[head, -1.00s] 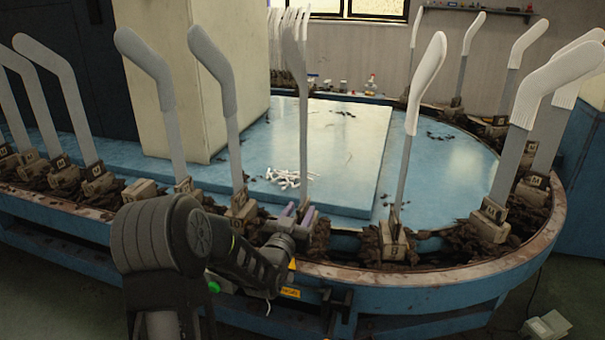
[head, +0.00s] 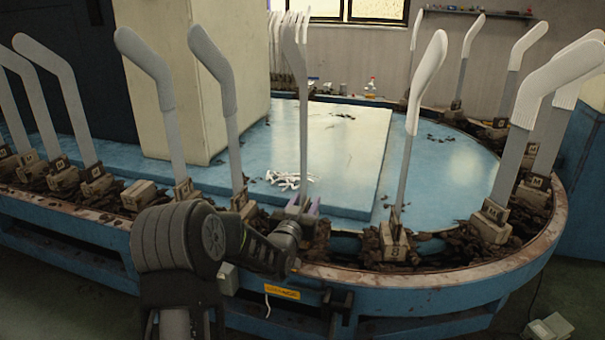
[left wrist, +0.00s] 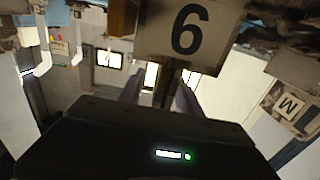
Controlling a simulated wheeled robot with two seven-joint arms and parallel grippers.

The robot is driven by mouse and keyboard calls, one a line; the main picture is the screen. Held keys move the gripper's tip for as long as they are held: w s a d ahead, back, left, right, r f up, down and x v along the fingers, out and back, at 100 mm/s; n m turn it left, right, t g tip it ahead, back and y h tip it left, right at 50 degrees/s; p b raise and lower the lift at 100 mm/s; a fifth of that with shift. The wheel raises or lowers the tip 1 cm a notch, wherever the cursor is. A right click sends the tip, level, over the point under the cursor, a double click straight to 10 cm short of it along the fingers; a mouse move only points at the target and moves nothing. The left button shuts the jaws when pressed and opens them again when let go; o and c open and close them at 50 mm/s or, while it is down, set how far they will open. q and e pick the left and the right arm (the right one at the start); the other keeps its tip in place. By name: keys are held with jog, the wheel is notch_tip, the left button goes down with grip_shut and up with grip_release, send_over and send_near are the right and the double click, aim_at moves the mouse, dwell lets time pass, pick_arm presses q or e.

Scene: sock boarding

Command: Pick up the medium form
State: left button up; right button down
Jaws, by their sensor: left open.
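A thin grey form (head: 303,140) with a pale top stands upright at the near rim of the blue carousel, seen edge-on. My left gripper (head: 302,205) is open, its purple fingers low at this form's foot. In the left wrist view the fingers (left wrist: 160,92) lie either side of a narrow dark shaft (left wrist: 168,84), below a block tag (left wrist: 187,30) reading like a 6. In the head view M-marked blocks (head: 537,183) also stand at the right. Whether the gripped-around form is M is unclear. My right gripper is out of view.
Other forms stand close by: one to the left (head: 232,140), one to the right (head: 401,170), both on blocks along the rim. Dark debris lies around the blocks. White pieces (head: 288,179) lie on the blue platform (head: 345,195). A cream column (head: 195,80) rises behind.

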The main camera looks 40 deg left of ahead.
pick_arm(q)
jog(key=shift+c, duration=0.2)
grip_shut()
dwell(0.3)
dwell(0.3)
